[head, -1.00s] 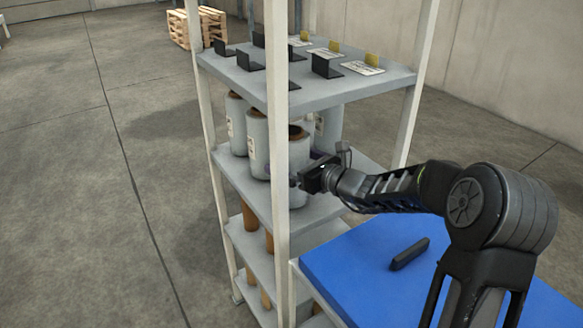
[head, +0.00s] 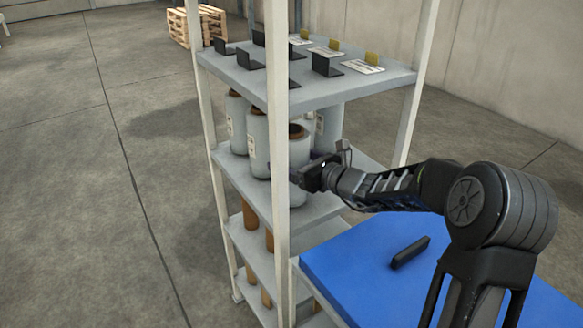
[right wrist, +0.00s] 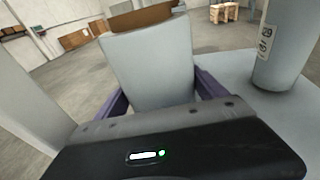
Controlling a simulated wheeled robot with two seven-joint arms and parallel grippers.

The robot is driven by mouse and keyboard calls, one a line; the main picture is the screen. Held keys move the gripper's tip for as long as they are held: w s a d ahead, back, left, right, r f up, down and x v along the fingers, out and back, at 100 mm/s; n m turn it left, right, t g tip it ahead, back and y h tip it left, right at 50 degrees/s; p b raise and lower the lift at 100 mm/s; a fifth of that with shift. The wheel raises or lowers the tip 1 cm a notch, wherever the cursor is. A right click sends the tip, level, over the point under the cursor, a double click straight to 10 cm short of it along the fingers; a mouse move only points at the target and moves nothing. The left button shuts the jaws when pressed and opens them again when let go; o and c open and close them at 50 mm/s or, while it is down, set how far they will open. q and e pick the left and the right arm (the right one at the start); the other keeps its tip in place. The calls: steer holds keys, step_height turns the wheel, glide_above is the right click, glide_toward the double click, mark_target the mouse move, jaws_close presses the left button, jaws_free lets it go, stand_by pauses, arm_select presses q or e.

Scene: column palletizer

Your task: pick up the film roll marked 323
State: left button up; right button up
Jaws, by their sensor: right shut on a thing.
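A grey film roll with a brown core (head: 300,150) stands upright at the front of the shelf's second level, partly behind a post. My right gripper (head: 306,178) is shut around its side. In the right wrist view the purple fingers (right wrist: 160,95) lie on both sides of this grey roll (right wrist: 147,62). No label shows on its visible side, so I cannot read its number. A tiny gap under it cannot be judged. My left gripper is not in view.
Several other labelled rolls stand close by, one at the left (head: 257,140) and one beside my gripper in the wrist view (right wrist: 285,50). The upper shelf (head: 270,85) holds black brackets and tags. A blue table top (head: 350,260) carries a black bar (head: 410,253).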

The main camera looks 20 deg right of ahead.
steer(key=c, duration=0.9)
steer(key=shift+w+r, duration=0.1)
steer(key=shift+r, duration=0.1)
steer(key=shift+c, duration=0.2)
steer(key=shift+r, duration=0.1)
steer(key=shift+r+b, duration=0.35)
steer(key=shift+r, duration=1.3)
steer(key=f+b+v, duration=0.2)
steer(key=v, duration=1.6)
steer(key=shift+d+f+b, duration=0.15)
steer(key=shift+f+b, duration=0.2)
steer(key=shift+f, duration=0.05)
